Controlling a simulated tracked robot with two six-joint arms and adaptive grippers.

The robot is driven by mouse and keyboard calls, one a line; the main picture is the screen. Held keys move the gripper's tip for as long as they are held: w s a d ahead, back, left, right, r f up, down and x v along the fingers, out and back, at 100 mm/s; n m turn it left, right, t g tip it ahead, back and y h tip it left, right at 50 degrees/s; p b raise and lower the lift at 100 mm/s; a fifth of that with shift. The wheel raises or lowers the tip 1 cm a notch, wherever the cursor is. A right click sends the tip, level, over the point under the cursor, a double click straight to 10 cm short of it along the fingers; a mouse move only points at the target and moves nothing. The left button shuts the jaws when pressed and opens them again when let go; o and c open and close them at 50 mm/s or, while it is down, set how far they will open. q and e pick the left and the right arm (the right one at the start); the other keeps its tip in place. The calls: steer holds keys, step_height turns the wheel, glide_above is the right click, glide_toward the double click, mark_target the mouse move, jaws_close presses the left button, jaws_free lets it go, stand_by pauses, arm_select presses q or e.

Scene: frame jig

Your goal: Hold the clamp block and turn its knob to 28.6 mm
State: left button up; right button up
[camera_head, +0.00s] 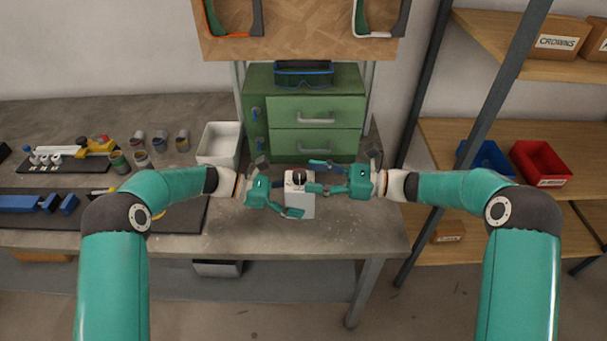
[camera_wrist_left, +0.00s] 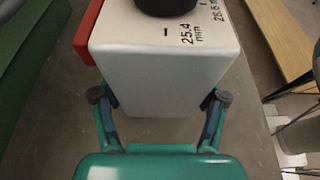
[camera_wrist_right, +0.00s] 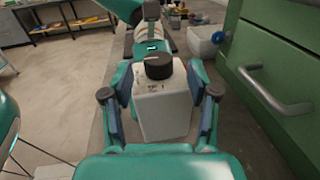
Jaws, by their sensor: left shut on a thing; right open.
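The clamp block (camera_head: 306,207) is a small white block on the bench's front part, with a black knob (camera_head: 299,177) on top. My left gripper (camera_head: 290,193) is shut on the block from the left, one finger on each side. In the left wrist view the block (camera_wrist_left: 165,75) fills the space between the fingers, with marks 25.4 mm and 28.6 mm beside the knob (camera_wrist_left: 165,5). My right gripper (camera_head: 321,177) is open, facing the block from the right. In the right wrist view the block (camera_wrist_right: 163,112) and knob (camera_wrist_right: 158,66) stand between its fingers. I cannot read the knob's setting.
A green drawer cabinet (camera_head: 316,118) stands close behind the block, its handle (camera_wrist_right: 275,92) near my right gripper. A white bin (camera_head: 219,143) is behind my left arm. Cans and tools lie to the left. The bench front around the block is clear.

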steer(key=s+d, duration=0.1)
steer(key=d, duration=0.7)
steer(key=shift+s, duration=0.15)
arm_select(q)
steer(key=o, duration=1.2)
steer(key=v, duration=1.2)
steer(key=shift+w+f, duration=0.1)
arm_select(e)
steer(key=shift+s+d+f, duration=0.1)
